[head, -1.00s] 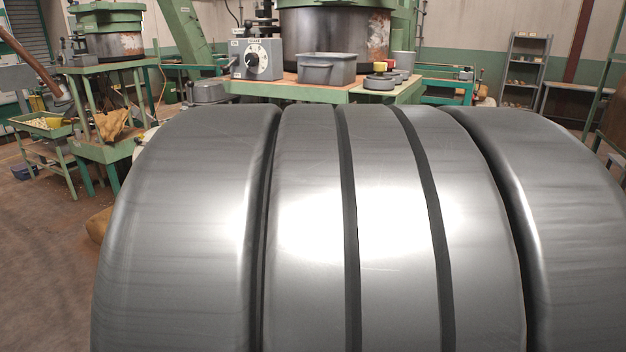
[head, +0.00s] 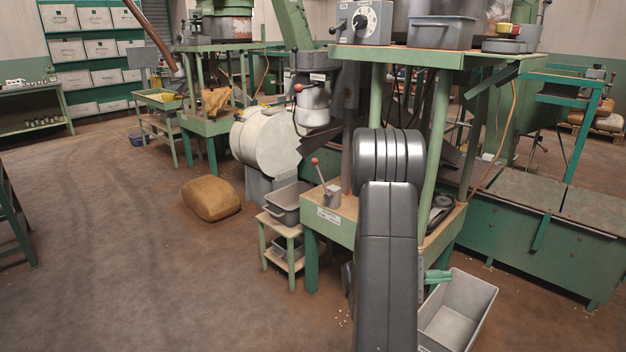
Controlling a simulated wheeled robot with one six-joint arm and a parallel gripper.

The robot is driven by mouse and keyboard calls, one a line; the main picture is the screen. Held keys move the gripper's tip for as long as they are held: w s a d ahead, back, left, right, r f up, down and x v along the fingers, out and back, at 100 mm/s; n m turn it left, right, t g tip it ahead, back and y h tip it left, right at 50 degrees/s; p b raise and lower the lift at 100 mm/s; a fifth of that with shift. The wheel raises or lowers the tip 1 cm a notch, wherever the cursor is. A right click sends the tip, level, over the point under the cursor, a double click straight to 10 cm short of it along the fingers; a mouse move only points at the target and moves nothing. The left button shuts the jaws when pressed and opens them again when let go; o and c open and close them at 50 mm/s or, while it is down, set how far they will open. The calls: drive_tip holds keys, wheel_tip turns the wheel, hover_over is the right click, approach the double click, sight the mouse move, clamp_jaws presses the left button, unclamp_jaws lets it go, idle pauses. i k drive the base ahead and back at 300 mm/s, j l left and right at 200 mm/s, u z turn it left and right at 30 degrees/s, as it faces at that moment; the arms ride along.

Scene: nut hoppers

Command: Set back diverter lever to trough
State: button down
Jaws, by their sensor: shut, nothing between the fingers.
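A lever with a red knob (head: 315,162) stands on a grey bracket on the low green-framed table, left of my arm. Its handle leans up and to the left. A second red-knobbed lever (head: 298,88) sits higher, beside a grey cylindrical spout (head: 313,100). I cannot tell from the labels which is the back diverter lever. A dark sloping chute (head: 318,145) is below the spout. A long grey open bin (head: 458,312) stands on the floor at lower right; I cannot tell whether it is the trough. My arm covers the table's middle, and my gripper does not show.
A grey tub (head: 292,203) sits on a small stool (head: 283,236) left of the table. A brown sack (head: 211,200) lies on the floor. A green cabinet (head: 550,235) stands at right. The floor at left is clear.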

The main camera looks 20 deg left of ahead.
sight(327, 194)
drive_tip(key=u, duration=0.4)
drive_tip(key=i+u, duration=0.35)
drive_tip(key=i+l+u, duration=0.15)
drive_tip(key=i+u, duration=0.25)
drive_tip(key=i+l+u, duration=0.35)
drive_tip(key=i+l, duration=0.35)
drive_tip(key=i, duration=0.15)
